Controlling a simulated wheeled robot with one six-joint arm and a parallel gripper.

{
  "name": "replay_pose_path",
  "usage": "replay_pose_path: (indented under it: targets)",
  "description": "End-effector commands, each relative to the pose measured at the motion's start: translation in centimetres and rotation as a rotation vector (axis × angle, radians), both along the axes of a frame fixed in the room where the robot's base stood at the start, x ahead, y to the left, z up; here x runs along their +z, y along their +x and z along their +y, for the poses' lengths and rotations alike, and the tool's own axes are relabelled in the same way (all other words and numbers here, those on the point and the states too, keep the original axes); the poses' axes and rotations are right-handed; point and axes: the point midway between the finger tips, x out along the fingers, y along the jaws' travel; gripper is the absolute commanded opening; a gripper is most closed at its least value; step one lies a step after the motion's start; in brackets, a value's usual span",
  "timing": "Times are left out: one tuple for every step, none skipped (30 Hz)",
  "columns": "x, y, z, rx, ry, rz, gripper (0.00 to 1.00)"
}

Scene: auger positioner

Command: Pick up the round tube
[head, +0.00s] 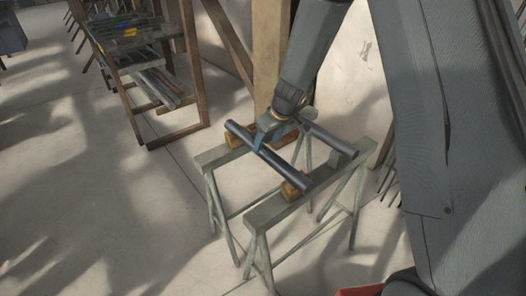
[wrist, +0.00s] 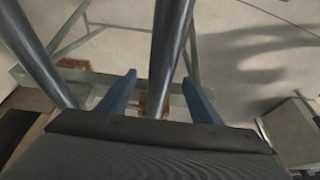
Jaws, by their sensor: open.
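Two dark grey metal tubes lie across a pair of sawhorses. The left tube (head: 287,172) rests on wooden blocks, and the right tube (head: 333,140) lies apart from it; both look round. My gripper (head: 271,137) is at the left tube, with its blue fingers open on either side of it. In the wrist view the fingers (wrist: 160,98) stand apart, with one tube (wrist: 170,45) running between them and the other tube (wrist: 32,50) outside to the left. A gap shows on both sides of the tube between them. Finger contact cannot be seen.
The near sawhorse (head: 262,214) and far sawhorse (head: 209,156) stand on a pale concrete floor. A wooden block (head: 296,187) sits under the left tube's near end. A wooden rack (head: 140,60) with metal stock stands at the upper left. Floor to the left is clear.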

Motion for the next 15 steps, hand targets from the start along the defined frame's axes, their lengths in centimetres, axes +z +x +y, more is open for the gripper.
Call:
replay_pose_path:
  targets:
    - [-0.6, 0.0, 0.2, -0.001, -0.001, 0.003, 0.59]
    - [-1.0, 0.0, 0.3, 0.000, -0.001, 0.004, 0.59]
    - [-1.5, 0.1, 0.4, 0.000, 0.000, 0.004, 0.59]
    - [-1.9, 0.2, 0.5, 0.001, -0.001, 0.004, 0.59]
    - [-2.2, 0.3, 0.6, 0.000, 0.000, 0.005, 0.59]
    - [-2.7, 0.5, 0.7, 0.000, -0.001, 0.003, 0.59]
    - [-3.0, 0.6, 0.8, -0.001, 0.000, 0.002, 0.59]
    - [-3.3, 0.7, 0.8, 0.000, 0.000, 0.002, 0.59]
    - [-3.6, 0.9, 0.9, -0.001, -0.001, 0.002, 0.59]
    - [-3.8, 0.9, 0.9, -0.001, -0.001, 0.002, 0.59]
    - [-4.0, 1.0, 1.0, 0.000, -0.001, 0.002, 0.59]
    - [-4.1, 1.0, 1.0, 0.000, -0.001, 0.001, 0.59]
    - [-4.1, 1.1, 1.0, 0.000, -0.001, 0.001, 0.59]
    - [-4.1, 1.1, 1.0, 0.000, -0.001, 0.001, 0.59]
    - [-4.1, 1.1, 1.0, 0.000, 0.000, 0.000, 0.59]
